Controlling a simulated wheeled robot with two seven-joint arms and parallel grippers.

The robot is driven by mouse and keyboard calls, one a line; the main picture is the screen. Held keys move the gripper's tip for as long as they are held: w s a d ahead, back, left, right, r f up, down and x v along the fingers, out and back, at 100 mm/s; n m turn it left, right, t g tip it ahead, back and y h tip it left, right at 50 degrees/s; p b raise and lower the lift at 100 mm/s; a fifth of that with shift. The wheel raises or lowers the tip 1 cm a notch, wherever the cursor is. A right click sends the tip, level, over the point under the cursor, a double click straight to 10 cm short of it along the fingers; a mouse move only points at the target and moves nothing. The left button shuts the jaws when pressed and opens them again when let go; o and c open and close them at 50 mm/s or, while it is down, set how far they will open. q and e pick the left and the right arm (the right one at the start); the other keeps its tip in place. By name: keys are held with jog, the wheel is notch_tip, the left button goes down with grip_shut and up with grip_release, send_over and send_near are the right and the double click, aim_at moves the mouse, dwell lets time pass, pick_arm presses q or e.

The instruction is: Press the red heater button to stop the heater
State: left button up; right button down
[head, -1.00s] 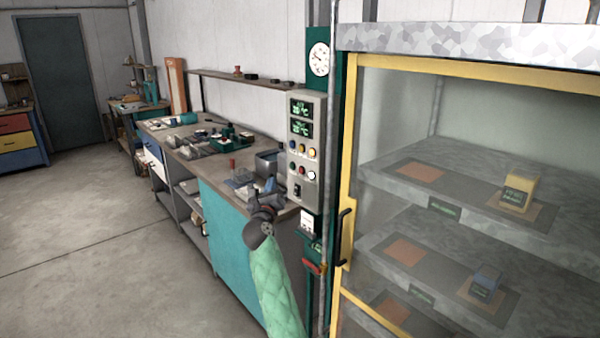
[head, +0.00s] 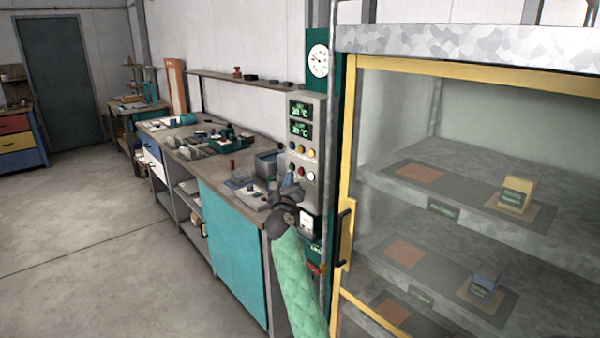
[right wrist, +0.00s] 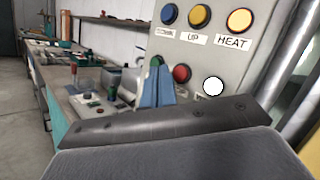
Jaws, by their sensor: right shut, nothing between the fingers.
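The red button (head: 301,170) is in the lower row of the grey control panel (head: 309,115), between a green and a white button. In the right wrist view the red button (right wrist: 181,73) shows just right of my fingertips, uncovered. My right gripper (head: 290,183) is shut and empty, its blue fingers pointing up at the panel just below and left of the red button. In the right wrist view the fingertips (right wrist: 157,64) partly cover the green button (right wrist: 156,61). I cannot tell that they touch the panel. My left gripper is not in view.
A yellow-framed glass cabinet (head: 455,68) with shelves stands right of the panel, its dark handle (head: 344,238) close to my right arm. A cluttered workbench (head: 232,185) stands to the left. Blue and yellow buttons, one labelled HEAT (right wrist: 240,21), sit above the red one.

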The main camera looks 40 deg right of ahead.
aim_at(301, 171)
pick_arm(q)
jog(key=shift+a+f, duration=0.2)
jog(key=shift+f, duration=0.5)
pick_arm(e)
jog(key=shift+d, duration=0.65)
pick_arm(q)
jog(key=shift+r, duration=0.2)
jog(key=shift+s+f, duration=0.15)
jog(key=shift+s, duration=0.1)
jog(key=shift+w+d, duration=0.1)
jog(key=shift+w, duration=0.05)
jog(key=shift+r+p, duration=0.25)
jog(key=shift+p, duration=0.05)
pick_arm(e)
jog(key=shift+d, duration=0.2)
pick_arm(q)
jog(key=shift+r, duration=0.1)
pick_arm(e)
jog(key=shift+d, duration=0.25)
jog(key=shift+w, duration=0.1)
